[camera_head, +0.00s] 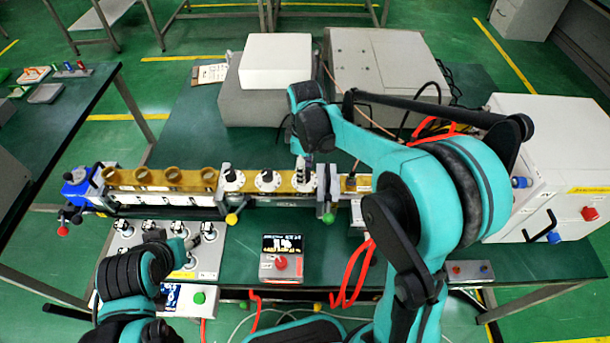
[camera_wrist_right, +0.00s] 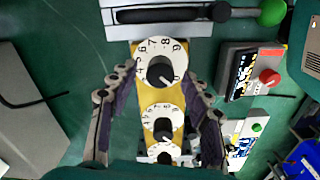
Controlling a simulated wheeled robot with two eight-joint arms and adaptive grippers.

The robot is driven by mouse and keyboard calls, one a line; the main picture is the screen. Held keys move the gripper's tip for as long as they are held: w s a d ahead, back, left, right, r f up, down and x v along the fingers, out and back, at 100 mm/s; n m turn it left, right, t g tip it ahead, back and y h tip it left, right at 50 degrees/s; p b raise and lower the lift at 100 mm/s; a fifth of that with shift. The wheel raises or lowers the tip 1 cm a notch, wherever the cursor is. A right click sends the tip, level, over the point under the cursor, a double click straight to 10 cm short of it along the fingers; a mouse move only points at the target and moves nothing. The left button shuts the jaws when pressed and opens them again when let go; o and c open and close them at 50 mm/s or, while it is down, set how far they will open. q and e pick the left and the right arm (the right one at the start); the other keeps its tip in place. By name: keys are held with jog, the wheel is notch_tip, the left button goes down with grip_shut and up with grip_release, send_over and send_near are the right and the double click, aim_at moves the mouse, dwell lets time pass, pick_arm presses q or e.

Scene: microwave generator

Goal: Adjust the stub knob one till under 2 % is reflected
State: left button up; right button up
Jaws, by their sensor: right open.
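Three white numbered stub knobs stand in a row on the brass waveguide (camera_head: 285,190) in the head view: a left one (camera_head: 232,181), a middle one (camera_head: 267,181) and a right one (camera_head: 302,180). I cannot tell which is stub knob one. My right gripper (camera_head: 304,162) is over the right knob and partly hides it. In the right wrist view its fingers (camera_wrist_right: 160,82) are open, on either side of the nearest dial (camera_wrist_right: 161,62), with gaps visible. A meter (camera_head: 283,247) has a lit display too small to read. My left gripper (camera_head: 190,243) is low at left, its fingers unclear.
A panel with several black-and-white knobs (camera_head: 208,262) lies beside my left gripper. A blue-ended section with brass rings (camera_head: 172,178) continues the line leftwards. White and grey boxes (camera_head: 276,62) stand behind. A white cabinet (camera_head: 550,150) stands right. Red cables hang in front.

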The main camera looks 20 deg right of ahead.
jog(key=shift+f, duration=1.1)
grip_shut()
jog(key=shift+m, duration=0.3)
jog(key=m, duration=0.2)
jog(key=shift+m, duration=0.3)
jog(key=m+p, duration=0.1)
jog(key=m, duration=0.2)
jog(key=shift+m, duration=0.4)
jog(key=m+p, duration=0.1)
jog(key=m, duration=0.5)
jog(key=shift+m, duration=0.3)
